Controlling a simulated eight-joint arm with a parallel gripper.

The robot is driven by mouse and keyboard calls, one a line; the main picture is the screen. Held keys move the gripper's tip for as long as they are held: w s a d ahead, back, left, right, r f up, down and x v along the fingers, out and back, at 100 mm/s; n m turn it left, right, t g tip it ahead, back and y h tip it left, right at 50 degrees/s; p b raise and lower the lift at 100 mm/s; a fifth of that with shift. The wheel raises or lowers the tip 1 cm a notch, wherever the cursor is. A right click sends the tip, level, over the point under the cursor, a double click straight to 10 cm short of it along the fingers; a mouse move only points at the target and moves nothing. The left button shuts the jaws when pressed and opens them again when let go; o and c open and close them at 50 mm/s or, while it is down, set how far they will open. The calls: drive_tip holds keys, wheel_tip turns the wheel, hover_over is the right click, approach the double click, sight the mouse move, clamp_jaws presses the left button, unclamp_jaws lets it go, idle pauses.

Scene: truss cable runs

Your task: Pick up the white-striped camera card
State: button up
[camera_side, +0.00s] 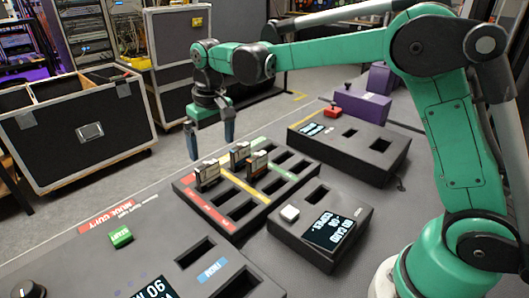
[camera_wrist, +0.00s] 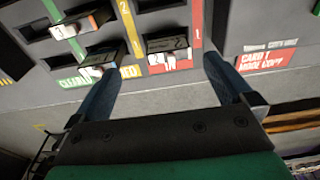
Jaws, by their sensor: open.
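Several small dark cards with pale and coloured edges stand in the slots of a tray with red, yellow and green stripes (camera_side: 222,218). In the side view, one card (camera_side: 207,174) is in the red row, and two others stand behind it (camera_side: 239,153) (camera_side: 258,163). The wrist view shows a card between the fingers (camera_wrist: 168,52), one at the left finger (camera_wrist: 98,66) and one at upper left (camera_wrist: 80,24). I cannot tell surely which has the white stripe. My gripper (camera_side: 210,144) is open and empty, pointing down above the tray's far edge.
A box with a white button and small screen (camera_side: 320,235) stands in front of the tray. Another box with a red button (camera_side: 350,140) is behind it at right. A green button (camera_side: 120,237) sits at left. Open cases (camera_side: 80,130) stand beyond the table.

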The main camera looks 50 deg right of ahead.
sight(208, 171)
drive_tip(key=w+f, duration=0.1)
drive_tip(key=a+f+g, duration=0.1)
drive_tip(key=shift+w+f, duration=0.4)
wheel_tip(208, 171, down, 6)
drive_tip(key=shift+r, duration=0.15)
drive_tip(key=c, duration=1.2)
drive_tip(key=shift+r, duration=0.15)
